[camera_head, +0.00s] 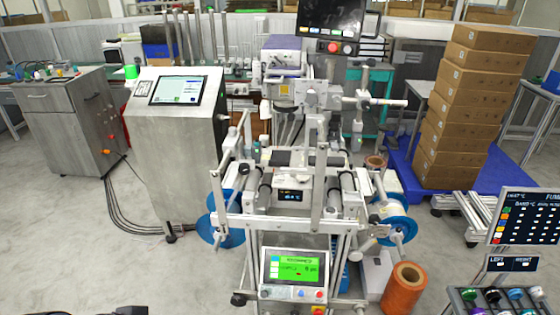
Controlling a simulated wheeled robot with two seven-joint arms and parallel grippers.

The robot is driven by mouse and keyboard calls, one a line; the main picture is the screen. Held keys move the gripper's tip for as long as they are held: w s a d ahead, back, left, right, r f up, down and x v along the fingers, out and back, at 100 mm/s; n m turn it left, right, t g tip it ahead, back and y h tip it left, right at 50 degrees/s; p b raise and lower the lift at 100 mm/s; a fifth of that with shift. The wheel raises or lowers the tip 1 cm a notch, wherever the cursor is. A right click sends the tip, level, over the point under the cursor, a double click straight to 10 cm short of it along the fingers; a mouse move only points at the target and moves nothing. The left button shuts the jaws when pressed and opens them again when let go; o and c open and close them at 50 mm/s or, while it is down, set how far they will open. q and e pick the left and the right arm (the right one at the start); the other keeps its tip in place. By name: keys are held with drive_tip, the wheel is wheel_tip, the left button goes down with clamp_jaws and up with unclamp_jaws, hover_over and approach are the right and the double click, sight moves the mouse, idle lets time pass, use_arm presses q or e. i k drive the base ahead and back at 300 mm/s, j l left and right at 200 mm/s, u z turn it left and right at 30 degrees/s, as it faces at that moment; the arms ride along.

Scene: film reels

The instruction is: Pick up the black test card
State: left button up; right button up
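A dark flat strip (300,158) lies across the middle of the film machine (285,215), between its rollers. I cannot tell whether this strip is the black test card, and no other black card shows clearly. Neither of my grippers can be made out. Only small dark shapes show at the bottom edge, left of centre and at the right, too cut off to identify.
A steel console with a screen (178,90) stands left of the machine. Blue reels (393,222) flank it, and an orange spool (404,289) stands on the floor. Stacked cartons (465,105) are on the right. A rack of coloured caps (505,300) is at lower right. Floor at lower left is clear.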

sight(279, 159)
drive_tip(key=i+j+u, duration=0.1)
drive_tip(key=i+u, duration=0.15)
drive_tip(key=u, duration=0.2)
drive_tip(key=i+u, duration=0.3)
drive_tip(key=u, duration=0.15)
drive_tip(key=i+u, duration=0.25)
drive_tip(key=u, duration=0.2)
drive_tip(key=i+l, duration=0.4)
drive_tip(key=l, duration=0.15)
